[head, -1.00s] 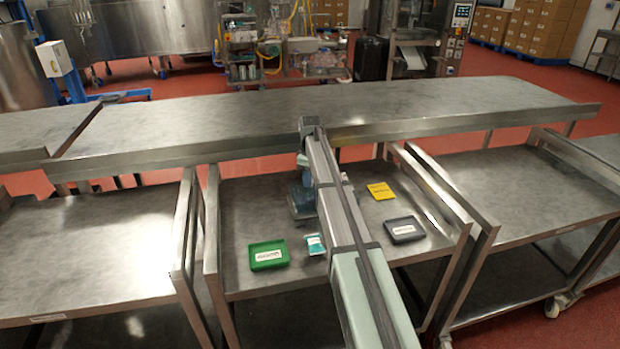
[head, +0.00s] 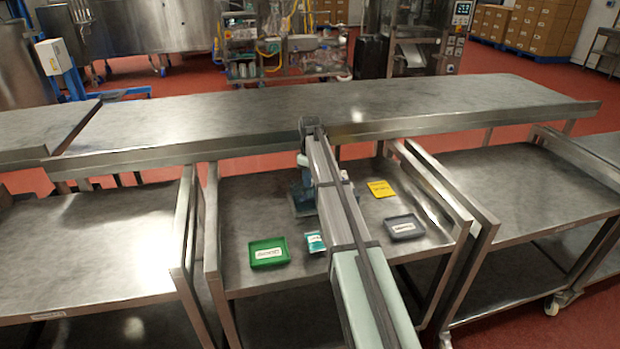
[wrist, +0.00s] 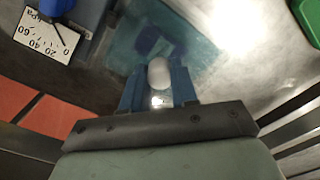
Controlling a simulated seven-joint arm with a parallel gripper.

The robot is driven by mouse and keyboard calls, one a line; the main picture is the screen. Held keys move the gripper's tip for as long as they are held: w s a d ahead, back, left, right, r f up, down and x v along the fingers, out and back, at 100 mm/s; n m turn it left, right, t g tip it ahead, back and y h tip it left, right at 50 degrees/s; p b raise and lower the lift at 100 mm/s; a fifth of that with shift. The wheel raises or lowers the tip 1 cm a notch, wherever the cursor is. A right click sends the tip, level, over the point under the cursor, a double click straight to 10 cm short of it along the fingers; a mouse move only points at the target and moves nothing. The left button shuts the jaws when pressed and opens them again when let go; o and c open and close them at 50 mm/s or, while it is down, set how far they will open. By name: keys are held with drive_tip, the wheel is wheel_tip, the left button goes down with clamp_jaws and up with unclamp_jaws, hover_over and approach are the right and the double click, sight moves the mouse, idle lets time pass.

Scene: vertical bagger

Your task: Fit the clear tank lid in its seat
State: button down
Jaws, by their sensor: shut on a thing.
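In the wrist view my gripper (wrist: 158,88) has blue fingers shut on the pale rounded knob of the clear tank lid (wrist: 190,62). The lid shows as a see-through, teal-tinted sheet beyond the fingers. Its edges are hard to make out against the shiny steel and glare. I cannot tell whether it touches a seat. A blue-grey body with a white dial face (wrist: 42,32) stands at the upper left of the wrist view. In the head view my arm hides the fingers and the lid; part of a blue-grey unit (head: 301,203) shows left of the arm.
On the lower steel table lie a green tray (head: 254,264), a teal packet (head: 315,242), a yellow card (head: 381,189) and a grey tray (head: 404,238). A raised steel shelf (head: 230,115) runs behind. The table's left part is clear.

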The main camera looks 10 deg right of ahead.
drive_tip(key=shift+c, duration=2)
unclamp_jaws()
drive_tip(key=shift+r, duration=0.15)
drive_tip(key=shift+r, duration=3.4)
drive_tip(key=shift+r, duration=0.1)
